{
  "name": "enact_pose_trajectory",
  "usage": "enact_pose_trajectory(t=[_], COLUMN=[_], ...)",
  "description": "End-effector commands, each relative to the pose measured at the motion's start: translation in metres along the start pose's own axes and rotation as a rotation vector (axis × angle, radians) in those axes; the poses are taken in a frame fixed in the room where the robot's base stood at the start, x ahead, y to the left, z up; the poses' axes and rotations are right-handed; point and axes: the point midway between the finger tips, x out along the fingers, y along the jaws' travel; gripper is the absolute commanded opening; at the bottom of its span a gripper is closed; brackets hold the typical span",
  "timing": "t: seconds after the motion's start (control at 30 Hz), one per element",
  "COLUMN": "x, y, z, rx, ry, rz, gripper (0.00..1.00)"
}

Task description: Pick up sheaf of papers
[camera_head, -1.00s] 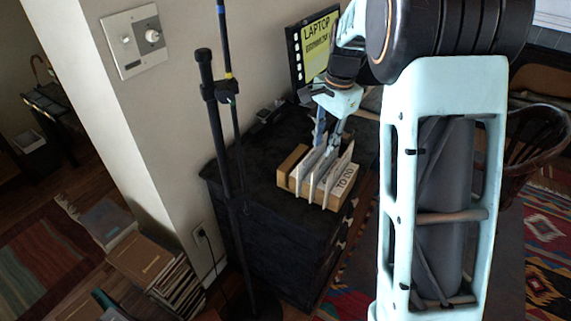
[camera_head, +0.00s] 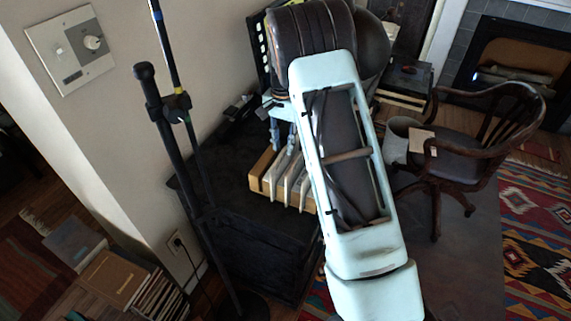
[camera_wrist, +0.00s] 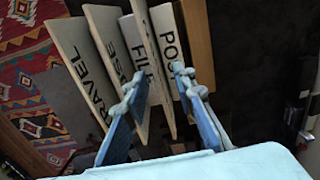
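A wooden sorter (camera_head: 259,180) with several pale upright sheets or dividers stands on the dark cabinet. I cannot tell for certain which of these is the sheaf of papers. In the wrist view, they carry black lettering; one pale sheet (camera_wrist: 150,50) is marked "FILE", with another board to its right. My gripper (camera_wrist: 158,86) is open, its two blue fingers apart on either side of the middle sheets, the tips close to their faces. In the head view, my gripper (camera_head: 283,146) points down at the sorter; my arm hides the sorter's right end.
The black cabinet (camera_head: 215,165) stands against the wall. A black stand (camera_head: 165,130) rises in front of it at left. A wooden chair (camera_head: 465,150) is at right. Books (camera_head: 125,280) are stacked on the floor at lower left.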

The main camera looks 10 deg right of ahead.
Motion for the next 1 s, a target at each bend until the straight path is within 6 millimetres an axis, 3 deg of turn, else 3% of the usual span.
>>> enact_pose_trajectory(t=[0.47, 1.0], x=[0.053, 0.057], y=[0.005, 0.005], z=[-0.004, -0.004], rx=[0.001, 0.001], ry=[0.000, 0.001], rz=[0.001, 0.000], gripper=[0.25, 0.25])
